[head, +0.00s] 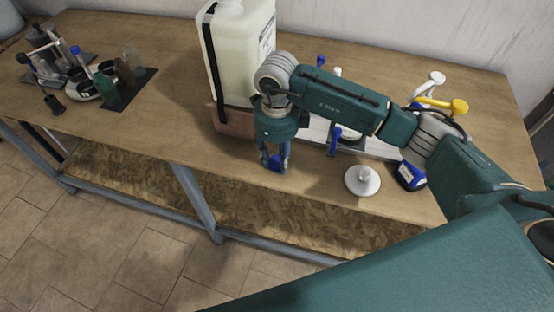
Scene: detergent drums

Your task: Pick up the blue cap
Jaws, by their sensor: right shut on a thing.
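The blue cap (276,162) is between the fingertips of my right gripper (275,165), near the front edge of the wooden bench (168,100). My right gripper points down and is shut on the cap. The fingers partly hide the cap. I cannot tell whether the cap touches the bench. My left gripper is not in view.
A large pale drum (238,50) stands on a brown block (230,121) behind my right gripper. Bottles and tools (85,75) stand at the left. The bench between is clear.

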